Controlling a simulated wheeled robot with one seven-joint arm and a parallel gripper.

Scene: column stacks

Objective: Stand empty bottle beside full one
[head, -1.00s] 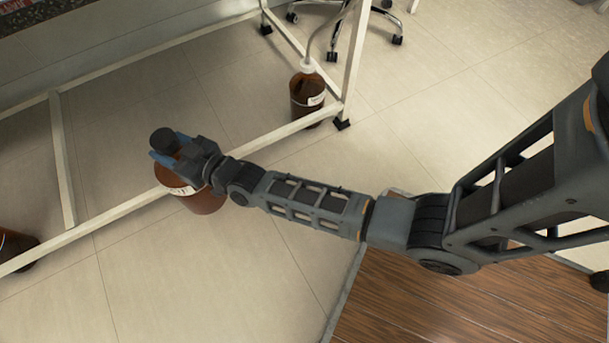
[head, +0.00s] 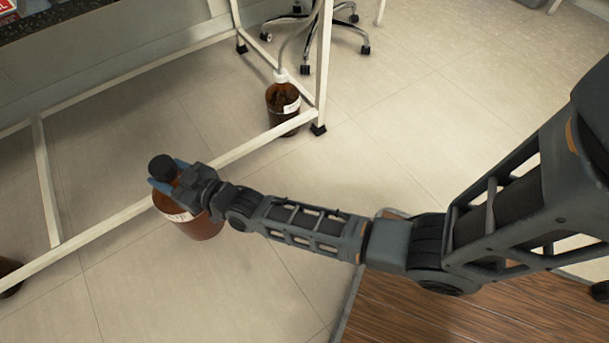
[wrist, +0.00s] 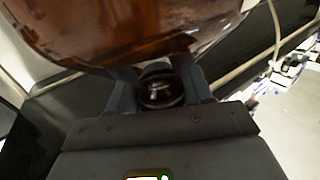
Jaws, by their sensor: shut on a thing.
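My gripper (head: 166,176) is shut on the neck of a brown bottle (head: 200,226) with a black cap and a pale label. The bottle hangs below the fingers, and I cannot tell its height above the floor. In the wrist view the held bottle (wrist: 130,30) fills the top, with its black cap between the fingers (wrist: 162,92). A second brown bottle (head: 283,108) with a white cap and a tube stands on the floor by the bench leg, apart from the held one. A third brown bottle (head: 8,278) is cut off at the left edge. Fill levels are unclear.
A white bench frame (head: 110,222) with a low rail crosses behind the held bottle. Its front leg (head: 322,70) stands just right of the tubed bottle. A wheeled chair base (head: 310,28) is behind. Pale tiled floor (head: 420,120) is clear to the right.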

